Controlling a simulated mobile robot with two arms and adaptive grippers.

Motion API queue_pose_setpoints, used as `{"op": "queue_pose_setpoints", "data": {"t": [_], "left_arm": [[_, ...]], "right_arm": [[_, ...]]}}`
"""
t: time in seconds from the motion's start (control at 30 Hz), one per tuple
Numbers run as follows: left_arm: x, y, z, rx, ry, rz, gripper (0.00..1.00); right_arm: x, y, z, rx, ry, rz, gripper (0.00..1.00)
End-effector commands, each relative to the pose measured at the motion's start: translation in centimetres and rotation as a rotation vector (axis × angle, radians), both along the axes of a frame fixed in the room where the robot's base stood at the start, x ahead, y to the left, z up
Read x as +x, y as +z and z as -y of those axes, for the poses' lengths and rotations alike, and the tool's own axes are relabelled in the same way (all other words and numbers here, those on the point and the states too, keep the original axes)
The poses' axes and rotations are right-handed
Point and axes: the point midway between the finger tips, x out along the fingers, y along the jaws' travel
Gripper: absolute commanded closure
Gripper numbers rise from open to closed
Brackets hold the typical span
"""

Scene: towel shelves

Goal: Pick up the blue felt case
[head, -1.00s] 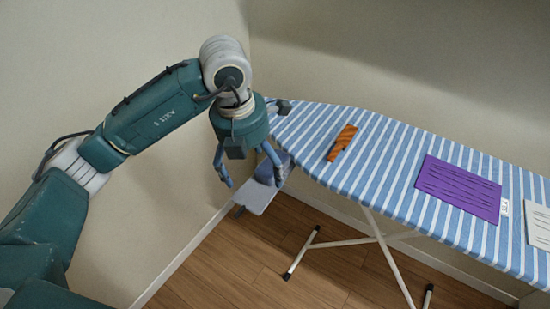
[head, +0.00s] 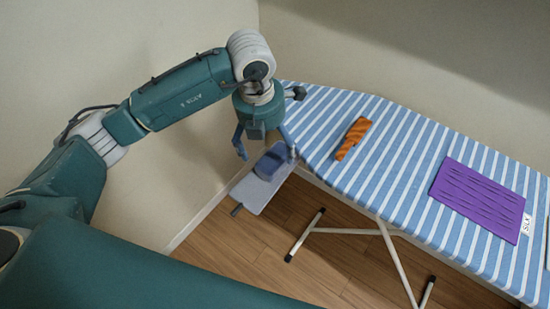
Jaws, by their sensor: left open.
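A small dark blue item (head: 271,167), which looks like the blue felt case, lies on a grey rest plate (head: 252,194) at the left end of the ironing board. My left gripper (head: 267,154) is open, with its fingers pointing down and spread over the plate's far side. In the picture, one finger is left of the blue item and the other is at its right, near the board's edge. I cannot tell how high the fingertips are above it. My right gripper is not in view.
The blue-and-white striped ironing board (head: 400,150) stands on white legs right of the gripper. Walls (head: 130,45) stand close behind and left.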

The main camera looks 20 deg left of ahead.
Motion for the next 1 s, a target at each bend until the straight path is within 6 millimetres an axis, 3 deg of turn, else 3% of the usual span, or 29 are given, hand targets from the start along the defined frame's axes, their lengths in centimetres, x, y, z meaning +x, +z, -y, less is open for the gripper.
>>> {"op": "queue_pose_setpoints", "data": {"t": [0.3, 0.6, 0.83, 1.0], "left_arm": [[0.6, -4.2, 0.3, 0.000, 0.001, -0.004, 0.14], [0.7, -4.8, 0.4, 0.000, -0.001, -0.001, 0.14], [0.7, -4.8, 0.4, 0.000, -0.001, -0.001, 0.59], [0.8, -4.8, 0.4, 0.000, 0.000, -0.001, 0.63]], "right_arm": [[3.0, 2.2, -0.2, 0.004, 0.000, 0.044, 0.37], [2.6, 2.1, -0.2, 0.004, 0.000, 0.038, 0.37], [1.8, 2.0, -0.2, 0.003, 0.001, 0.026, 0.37], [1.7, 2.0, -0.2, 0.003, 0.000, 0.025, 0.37]]}}
